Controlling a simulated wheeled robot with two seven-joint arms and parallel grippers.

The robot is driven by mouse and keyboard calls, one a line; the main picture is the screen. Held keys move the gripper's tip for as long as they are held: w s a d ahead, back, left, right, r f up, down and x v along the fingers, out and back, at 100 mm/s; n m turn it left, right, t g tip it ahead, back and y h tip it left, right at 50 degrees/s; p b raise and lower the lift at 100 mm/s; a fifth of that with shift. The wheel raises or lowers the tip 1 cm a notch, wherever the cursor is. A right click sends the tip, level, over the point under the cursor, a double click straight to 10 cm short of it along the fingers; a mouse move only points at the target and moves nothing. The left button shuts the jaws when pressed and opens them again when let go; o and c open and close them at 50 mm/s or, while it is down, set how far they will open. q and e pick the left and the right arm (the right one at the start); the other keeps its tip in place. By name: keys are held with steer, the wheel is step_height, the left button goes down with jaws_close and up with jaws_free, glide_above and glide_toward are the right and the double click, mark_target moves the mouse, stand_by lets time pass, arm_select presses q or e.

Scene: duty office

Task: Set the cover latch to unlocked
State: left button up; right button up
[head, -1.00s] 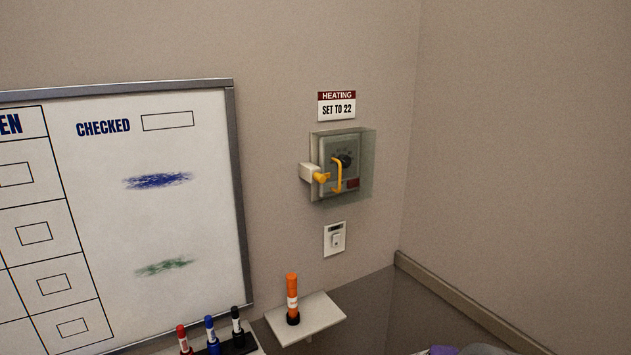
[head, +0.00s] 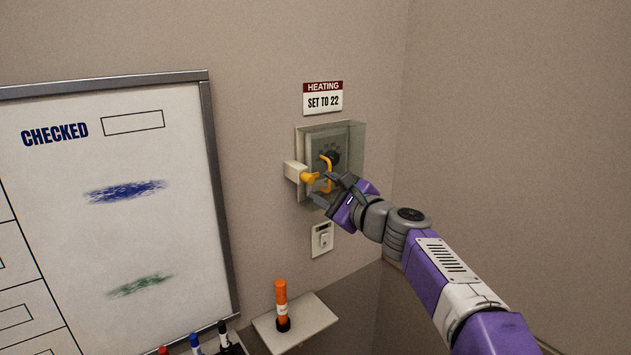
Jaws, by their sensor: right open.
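The cover latch, a yellow knob (head: 311,178) on a white block (head: 293,171), sits at the cover's left side. My right gripper (head: 326,188) is open in front of the cover's lower part, just right of and below the latch knob. I cannot tell whether a finger touches the latch or handle. The gripper hides the cover's lower right part. My left gripper is not in view.
A sign reading "HEATING SET TO 22" (head: 323,97) is above the cover, and a wall switch (head: 322,239) below it. A small shelf (head: 310,322) holds an orange marker-like object (head: 282,305). A whiteboard (head: 150,235) fills the left.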

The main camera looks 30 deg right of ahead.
mark_target(312, 181)
steer(key=shift+w+a+p, duration=0.15)
steer(key=shift+w+p, duration=0.6)
steer(key=shift+w, duration=1.3)
jaws_close()
